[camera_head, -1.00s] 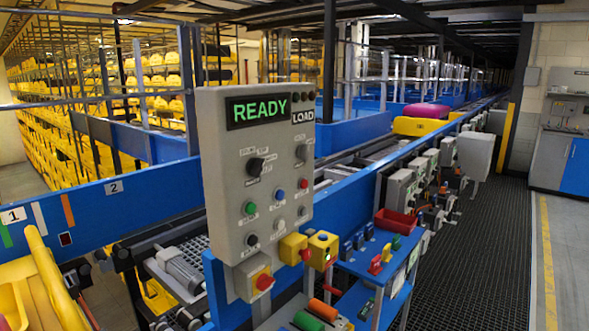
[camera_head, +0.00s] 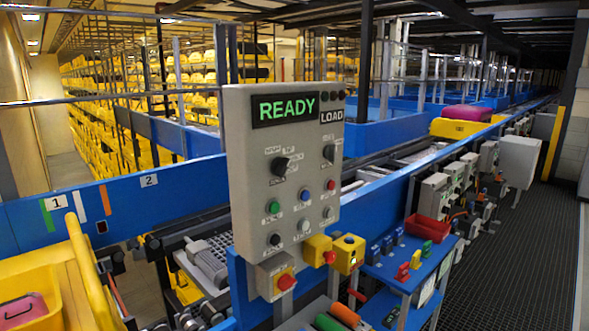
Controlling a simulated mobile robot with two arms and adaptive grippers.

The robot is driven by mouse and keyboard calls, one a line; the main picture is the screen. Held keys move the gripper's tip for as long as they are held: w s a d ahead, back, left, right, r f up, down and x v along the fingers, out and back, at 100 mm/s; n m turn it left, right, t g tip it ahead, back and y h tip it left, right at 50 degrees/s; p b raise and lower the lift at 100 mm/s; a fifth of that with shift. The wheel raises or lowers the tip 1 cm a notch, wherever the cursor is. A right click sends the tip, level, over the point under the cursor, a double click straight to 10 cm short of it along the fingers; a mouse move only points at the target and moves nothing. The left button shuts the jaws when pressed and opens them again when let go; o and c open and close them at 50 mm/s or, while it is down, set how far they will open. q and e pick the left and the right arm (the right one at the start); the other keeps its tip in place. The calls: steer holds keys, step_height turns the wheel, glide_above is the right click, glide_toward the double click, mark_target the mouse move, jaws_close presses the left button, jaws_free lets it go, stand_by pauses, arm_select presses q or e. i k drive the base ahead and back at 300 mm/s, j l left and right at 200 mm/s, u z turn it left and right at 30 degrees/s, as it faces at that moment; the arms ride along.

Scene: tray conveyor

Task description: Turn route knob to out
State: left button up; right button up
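The grey control panel (camera_head: 240,190) stands upright in the middle of the view. Its screen (camera_head: 284,108) reads READY, with a LOAD label (camera_head: 332,116) beside it. A large black knob (camera_head: 281,165) sits on the left of the panel with several small labels around it. Smaller dark knobs show at the upper right (camera_head: 329,152) and lower left (camera_head: 275,239). The labels are too small to read, so I cannot tell which knob is the route knob or where it points. Neither of my grippers is in view.
Green (camera_head: 272,207), blue (camera_head: 304,195) and red (camera_head: 331,184) buttons sit near the knobs. A red stop button (camera_head: 286,282) is below. A blue shelf (camera_head: 384,268) with a red bin (camera_head: 428,229) stands right. A yellow tote (camera_head: 48,293) holds a pink case (camera_head: 22,310).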

mark_target(279, 167)
steer(key=l+u, duration=0.15)
steer(key=u, duration=0.5)
steer(key=l+u, duration=0.4)
steer(key=l, duration=0.5)
steer(key=l+u, duration=0.4)
steer(key=l, duration=0.55)
